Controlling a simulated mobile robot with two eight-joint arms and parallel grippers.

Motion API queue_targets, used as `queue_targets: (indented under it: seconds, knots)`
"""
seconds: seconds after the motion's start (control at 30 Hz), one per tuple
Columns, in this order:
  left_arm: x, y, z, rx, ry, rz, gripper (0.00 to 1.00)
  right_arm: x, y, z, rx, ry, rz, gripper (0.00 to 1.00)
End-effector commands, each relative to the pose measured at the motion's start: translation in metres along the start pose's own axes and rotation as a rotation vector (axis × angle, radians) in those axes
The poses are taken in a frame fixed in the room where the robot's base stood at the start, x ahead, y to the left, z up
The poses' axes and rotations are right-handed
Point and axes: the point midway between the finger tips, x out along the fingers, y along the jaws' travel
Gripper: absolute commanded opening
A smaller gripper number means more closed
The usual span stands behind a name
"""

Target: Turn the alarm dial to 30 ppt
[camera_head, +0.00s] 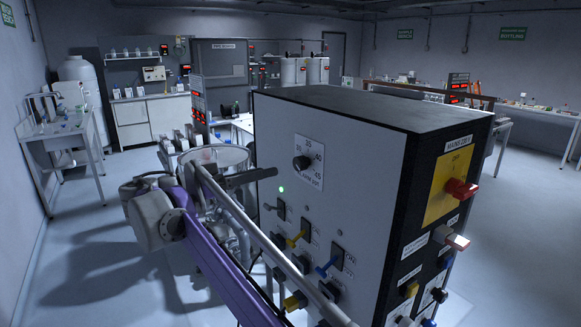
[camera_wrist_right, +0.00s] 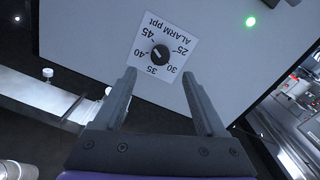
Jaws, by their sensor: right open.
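The alarm dial (camera_head: 301,162) is a black round knob on a white square scale plate on the front of the grey cabinet. It also shows in the right wrist view (camera_wrist_right: 160,54), with marks from 25 to 45 around it. Its small pointer mark seems to lie toward the 45 side, but is too small to read surely. My right gripper (camera_head: 275,174) is in front of the panel, just left of and below the dial. In the wrist view its two fingers (camera_wrist_right: 159,76) are open and empty, with the knob beyond the gap between their tips. My left gripper is not in view.
A green lamp (camera_head: 281,189) is lit below the dial. Several coloured toggle switches (camera_head: 297,238) sit lower on the panel. A red main switch (camera_head: 461,188) sticks out of the cabinet's right side. The floor (camera_head: 90,255) at left is clear.

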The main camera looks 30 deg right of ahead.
Motion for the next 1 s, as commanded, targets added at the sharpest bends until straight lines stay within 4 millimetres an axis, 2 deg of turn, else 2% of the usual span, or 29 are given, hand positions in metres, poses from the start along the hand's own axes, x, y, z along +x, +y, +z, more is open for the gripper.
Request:
queue_targets:
  seconds: [0.2,0.4,0.6,0.87,1.0]
  knots:
    - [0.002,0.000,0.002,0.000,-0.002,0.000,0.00,0.044,0.000,0.001,-0.002,-0.002,0.002,0.73]
    - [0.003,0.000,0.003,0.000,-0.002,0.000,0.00,0.075,0.000,0.001,-0.003,-0.002,0.000,0.73]
    - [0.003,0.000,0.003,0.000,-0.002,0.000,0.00,0.088,0.000,0.001,-0.003,-0.002,-0.002,0.73]
    - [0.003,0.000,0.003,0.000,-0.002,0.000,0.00,0.089,0.000,0.001,-0.003,-0.002,-0.003,0.73]
    - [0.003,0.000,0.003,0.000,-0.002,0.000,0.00,0.089,0.000,0.001,-0.003,-0.002,-0.003,0.50]
